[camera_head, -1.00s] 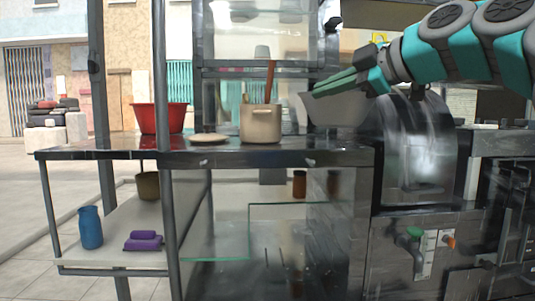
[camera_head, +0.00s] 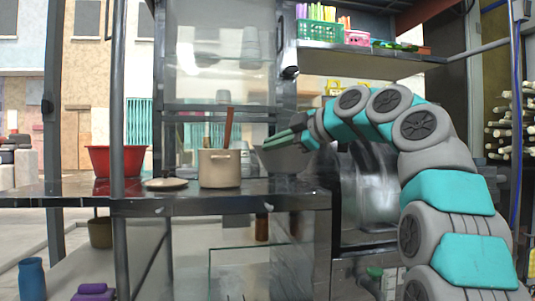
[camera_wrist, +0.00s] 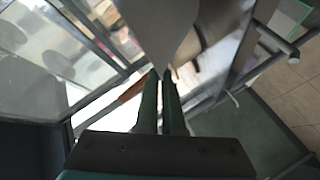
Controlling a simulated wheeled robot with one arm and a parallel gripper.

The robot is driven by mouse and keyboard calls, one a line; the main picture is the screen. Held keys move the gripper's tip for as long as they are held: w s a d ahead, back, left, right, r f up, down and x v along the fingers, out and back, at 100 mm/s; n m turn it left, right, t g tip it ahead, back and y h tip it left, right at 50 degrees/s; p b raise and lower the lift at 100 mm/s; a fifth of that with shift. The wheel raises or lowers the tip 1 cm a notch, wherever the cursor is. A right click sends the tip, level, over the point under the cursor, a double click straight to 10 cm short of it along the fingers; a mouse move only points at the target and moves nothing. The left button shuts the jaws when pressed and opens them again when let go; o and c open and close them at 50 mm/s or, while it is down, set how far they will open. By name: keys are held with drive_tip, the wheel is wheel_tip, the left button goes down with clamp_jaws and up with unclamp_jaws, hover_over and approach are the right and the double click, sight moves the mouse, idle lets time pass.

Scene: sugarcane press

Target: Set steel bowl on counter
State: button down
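The steel bowl (camera_head: 285,160) is grey and hangs from my gripper (camera_head: 272,146) at the right part of the dark counter (camera_head: 270,202). In the wrist view the bowl (camera_wrist: 165,32) shows as a pale grey curved sheet, its rim at the tips of my gripper's two green fingers (camera_wrist: 160,76). The fingers lie close together, shut on the rim. The bowl is tilted in the wrist view. Its lower part is near counter height in the head view; I cannot tell whether it touches.
On the counter stand a beige pot (camera_head: 220,169) with a wooden handle sticking out, a flat lid (camera_head: 166,184) and a red basin (camera_head: 116,161). The metal press (camera_head: 370,190) is right of the bowl. A shelf (camera_head: 350,50) with baskets hangs above.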

sight(263, 160)
drive_tip(key=w+p, duration=0.1)
drive_tip(key=w+a+p, duration=0.1)
drive_tip(key=w, duration=0.3)
drive_tip(key=shift+w+a+f+p, duration=0.15)
drive_tip(key=shift+w+a+p, duration=0.15)
drive_tip(key=shift+p, duration=0.1)
drive_tip(key=shift+s+f+b, duration=0.1)
drive_tip(key=shift+f+b, duration=0.75)
drive_tip(key=shift+f, duration=1)
drive_tip(key=shift+f, duration=0.15)
drive_tip(key=c, duration=1)
unclamp_jaws()
drive_tip(key=shift+c, duration=0.2)
drive_tip(key=b+v, duration=0.2)
drive_tip(key=v, duration=1)
